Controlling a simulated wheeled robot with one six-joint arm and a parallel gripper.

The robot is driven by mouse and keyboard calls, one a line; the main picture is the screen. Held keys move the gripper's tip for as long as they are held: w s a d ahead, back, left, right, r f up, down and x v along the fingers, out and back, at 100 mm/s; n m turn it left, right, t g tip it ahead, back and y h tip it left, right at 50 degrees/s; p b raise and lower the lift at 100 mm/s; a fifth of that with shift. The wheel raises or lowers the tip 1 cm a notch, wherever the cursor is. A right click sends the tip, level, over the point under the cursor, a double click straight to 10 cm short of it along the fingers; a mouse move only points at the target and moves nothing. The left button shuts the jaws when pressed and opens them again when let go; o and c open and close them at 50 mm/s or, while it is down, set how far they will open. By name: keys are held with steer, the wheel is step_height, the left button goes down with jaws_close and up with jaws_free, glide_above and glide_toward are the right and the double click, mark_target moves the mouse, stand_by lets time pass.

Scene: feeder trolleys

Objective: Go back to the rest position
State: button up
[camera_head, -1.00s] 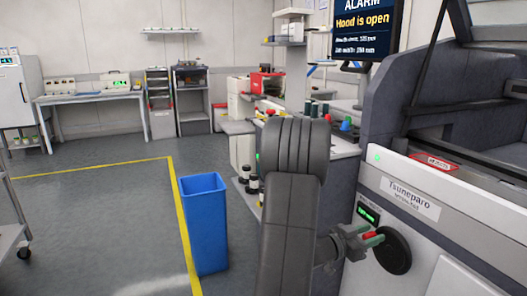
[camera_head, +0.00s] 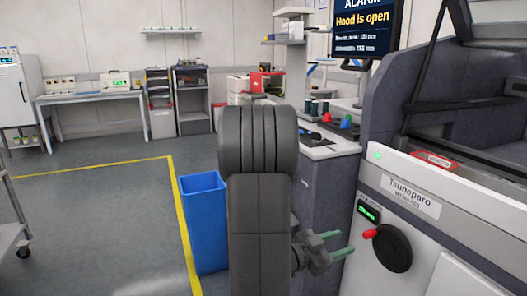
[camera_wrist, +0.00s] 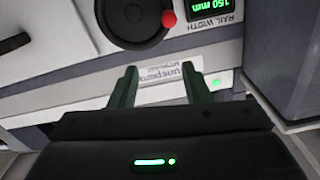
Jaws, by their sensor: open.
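My gripper (camera_head: 343,244) is open and empty, with green fingers pointing right, just left of the machine's front panel in the head view. In the wrist view my gripper's fingers (camera_wrist: 155,87) stand apart with nothing between them. The black round handwheel (camera_head: 393,249) with a red knob (camera_head: 369,234) is on the machine's white front (camera_head: 420,211), to the right of my fingertips and clear of them. The wheel also shows in the wrist view (camera_wrist: 133,20), beside a green "RAIL WIDTH" readout (camera_wrist: 208,9) of 150 mm.
A blue bin (camera_head: 203,225) stands on the floor left of my arm, near a yellow floor line (camera_head: 179,213). A counter (camera_head: 328,149) with small items lies behind my arm. The machine's screen (camera_head: 366,28) reads "Hood is open". The floor at left is mostly clear.

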steer(key=shift+v, duration=0.8)
